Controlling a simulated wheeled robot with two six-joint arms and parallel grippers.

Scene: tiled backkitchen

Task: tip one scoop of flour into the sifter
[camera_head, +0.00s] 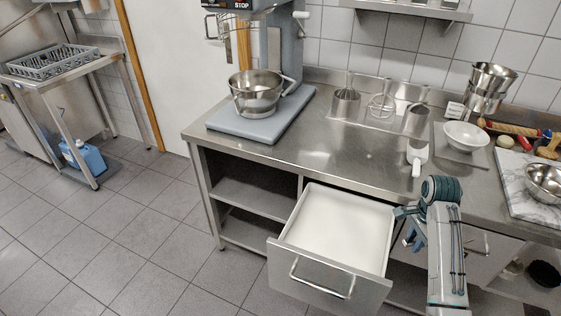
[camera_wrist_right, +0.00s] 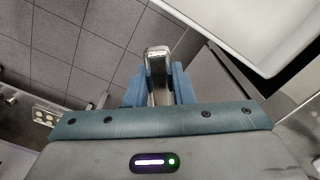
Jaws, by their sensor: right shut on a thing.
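A white scoop (camera_head: 418,154) lies on the steel counter, with its handle toward the front edge. I cannot tell which vessel is the sifter; a metal cup-like vessel (camera_head: 345,104) stands at the back of the counter. The pulled-out drawer (camera_head: 335,228) looks smooth and white inside; I cannot tell whether that is flour. My right gripper (camera_head: 407,230) is beside the drawer's right side, below the counter edge. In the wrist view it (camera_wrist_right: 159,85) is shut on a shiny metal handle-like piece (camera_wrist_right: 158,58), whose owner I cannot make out. My left gripper is out of view.
A mixer with a steel bowl (camera_head: 256,92) stands at the counter's left. At the right are a white bowl (camera_head: 466,136), tall stacked metal vessels (camera_head: 490,82) and a marble board (camera_head: 515,190). The counter's middle is clear. The drawer juts over open floor.

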